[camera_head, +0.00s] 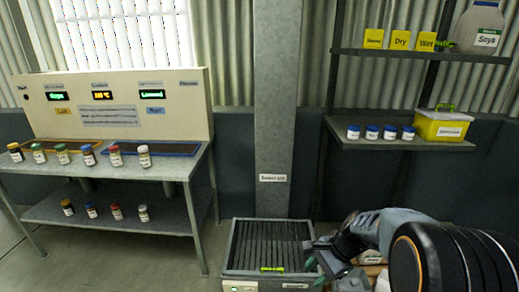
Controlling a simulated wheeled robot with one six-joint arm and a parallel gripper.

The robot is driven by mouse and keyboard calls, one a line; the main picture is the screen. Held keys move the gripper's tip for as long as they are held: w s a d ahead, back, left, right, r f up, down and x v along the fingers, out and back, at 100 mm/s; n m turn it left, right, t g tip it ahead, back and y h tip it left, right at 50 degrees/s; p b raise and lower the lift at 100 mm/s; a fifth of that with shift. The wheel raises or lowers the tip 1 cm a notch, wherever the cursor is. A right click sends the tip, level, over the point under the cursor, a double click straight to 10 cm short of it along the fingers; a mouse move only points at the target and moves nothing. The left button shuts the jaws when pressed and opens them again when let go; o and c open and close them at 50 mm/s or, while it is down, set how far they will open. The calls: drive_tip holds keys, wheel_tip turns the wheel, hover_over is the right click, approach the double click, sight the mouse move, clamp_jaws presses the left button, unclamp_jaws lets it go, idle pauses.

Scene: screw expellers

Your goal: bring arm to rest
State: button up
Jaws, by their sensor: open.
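My arm reaches in from the lower right corner. My gripper (312,256) hangs at the right edge of a grey ribbed floor unit (243,247), with small green parts showing at its fingers. The gripper is open and I see nothing between its fingers. Whether it touches the unit I cannot tell. My arm hides part of a light box-like thing behind it at the lower right.
A bench (105,158) with a display panel (115,103) and several jars stands at left. A grey post (273,100) rises behind the unit. At right, a shelf (400,143) bears several blue-lidded jars and a yellow box (441,126). Floor between bench and unit is clear.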

drive_tip(key=s+r+n+t+h+p, duration=0.1)
drive_tip(key=s+r+n+h+p, duration=0.1)
drive_tip(key=r, duration=0.5)
drive_tip(key=s+r+n+t+h+p, duration=0.2)
drive_tip(key=s+r+n+p, duration=0.2)
drive_tip(key=r+n, duration=0.3)
drive_tip(key=s+r+n+t+h+p, duration=0.1)
drive_tip(key=s+r+n+h+p, duration=0.1)
drive_tip(key=r, duration=0.7)
drive_tip(key=s+n+p, duration=0.1)
drive_tip(key=n+p, duration=0.1)
drive_tip(key=p, duration=0.1)
drive_tip(key=shift+s+d+n, duration=0.15)
drive_tip(key=shift+d+n, duration=0.15)
drive_tip(key=shift+d, duration=0.05)
